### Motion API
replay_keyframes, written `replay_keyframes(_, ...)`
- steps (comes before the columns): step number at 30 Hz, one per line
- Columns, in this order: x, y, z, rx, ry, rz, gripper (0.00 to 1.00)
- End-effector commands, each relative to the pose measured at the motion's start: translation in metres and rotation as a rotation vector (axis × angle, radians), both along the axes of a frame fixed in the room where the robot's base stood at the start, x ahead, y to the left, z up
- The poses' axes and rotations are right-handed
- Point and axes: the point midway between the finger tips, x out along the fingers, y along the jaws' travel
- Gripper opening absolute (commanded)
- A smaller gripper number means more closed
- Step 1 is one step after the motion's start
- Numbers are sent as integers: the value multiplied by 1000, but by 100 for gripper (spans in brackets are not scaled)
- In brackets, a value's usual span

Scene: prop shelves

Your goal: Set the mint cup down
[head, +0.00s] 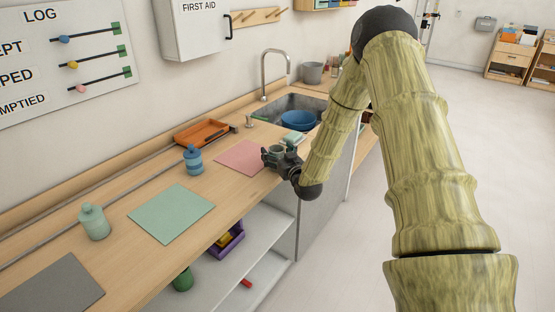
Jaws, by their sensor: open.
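A small mint-green cup (277,150) is at the right edge of the pink mat (243,157), partly hidden by my gripper. My gripper (275,156) is open, with its dark fingers around or right beside the cup. At this size I cannot tell whether they touch it. The cup looks upright and seems to rest at counter level, but its base is hidden. A lidded mint jar (94,223) stands apart at the left of the counter.
A blue lidded jar (193,160), a green mat (171,213), a grey mat (52,288) and an orange tray (202,133) are on the wooden counter. Behind my gripper is a sink with a blue bowl (297,120). Most of the pink and green mats is clear.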

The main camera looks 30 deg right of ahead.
Motion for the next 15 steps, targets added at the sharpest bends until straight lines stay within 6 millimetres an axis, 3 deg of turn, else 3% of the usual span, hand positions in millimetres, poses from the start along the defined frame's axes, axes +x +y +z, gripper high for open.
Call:
replay_keyframes(5, 0, 0, 0, 0, 0, 0, 80)
replay_keyframes(15, 0, -1, 0, 0, 0, -1, 26)
